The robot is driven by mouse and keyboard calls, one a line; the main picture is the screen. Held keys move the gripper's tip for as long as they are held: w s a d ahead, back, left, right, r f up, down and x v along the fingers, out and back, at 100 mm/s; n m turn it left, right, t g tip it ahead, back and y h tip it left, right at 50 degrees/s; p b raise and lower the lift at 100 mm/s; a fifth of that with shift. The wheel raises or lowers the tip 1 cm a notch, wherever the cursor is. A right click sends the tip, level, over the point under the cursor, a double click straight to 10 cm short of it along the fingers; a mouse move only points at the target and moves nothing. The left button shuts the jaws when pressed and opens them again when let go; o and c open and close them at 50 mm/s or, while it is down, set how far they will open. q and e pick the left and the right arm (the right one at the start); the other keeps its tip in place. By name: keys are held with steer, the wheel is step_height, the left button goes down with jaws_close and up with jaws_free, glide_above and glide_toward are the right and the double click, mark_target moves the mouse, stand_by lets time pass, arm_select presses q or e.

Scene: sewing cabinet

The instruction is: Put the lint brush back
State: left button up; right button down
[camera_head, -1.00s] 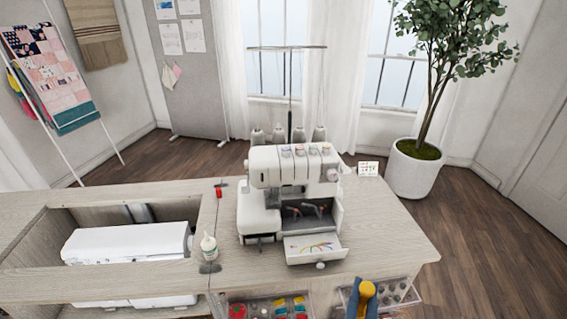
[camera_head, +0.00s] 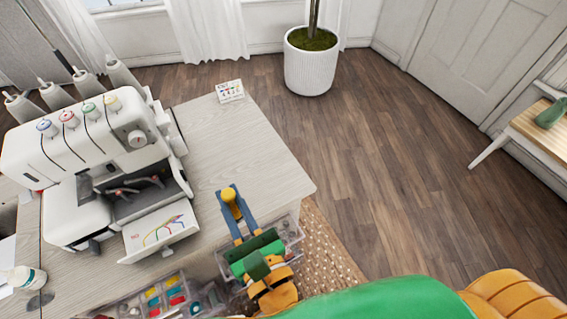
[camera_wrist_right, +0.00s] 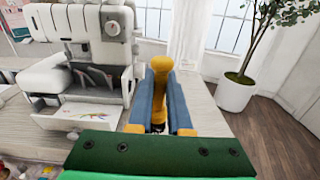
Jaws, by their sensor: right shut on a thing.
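My right gripper (camera_head: 233,206) is shut on a yellow, round-ended piece that looks like the lint brush (camera_head: 229,195). It is held between the two blue fingers, over the front edge of the cabinet top (camera_head: 251,151). In the right wrist view the lint brush (camera_wrist_right: 161,72) stands up between the fingers (camera_wrist_right: 160,105), its wider end at the top. Its lower part is mostly hidden by the fingers. My left gripper is not in view.
A white serger (camera_head: 95,150) with an open front tray (camera_head: 160,235) stands left of the gripper. Clear bins with small supplies (camera_head: 165,298) are below the front edge. A small card (camera_head: 230,91) is on the otherwise clear right part of the top. A green object (camera_head: 551,112) lies on a wooden bench (camera_head: 524,122).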

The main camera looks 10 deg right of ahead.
steer(key=w+d+f+b, duration=0.1)
steer(key=w+f+b, duration=0.1)
steer(key=w+f, duration=0.2)
steer(key=w+f+b, duration=0.3)
steer(key=w+f, duration=0.1)
steer(key=w+d+f+b, duration=0.1)
steer(key=w+f+b, duration=0.1)
steer(key=w+f, duration=0.2)
steer(key=shift+d+f+b, duration=0.3)
steer(key=shift+f+b, duration=0.05)
steer(key=shift+f, duration=0.25)
steer(key=shift+r+p, duration=0.3)
steer(key=shift+p, duration=0.05)
steer(key=c, duration=1.3)
jaws_free()
steer(key=shift+f, duration=0.15)
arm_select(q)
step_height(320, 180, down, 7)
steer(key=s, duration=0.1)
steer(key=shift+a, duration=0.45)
arm_select(e)
steer(key=o, duration=0.5)
steer(key=shift+c, duration=0.2)
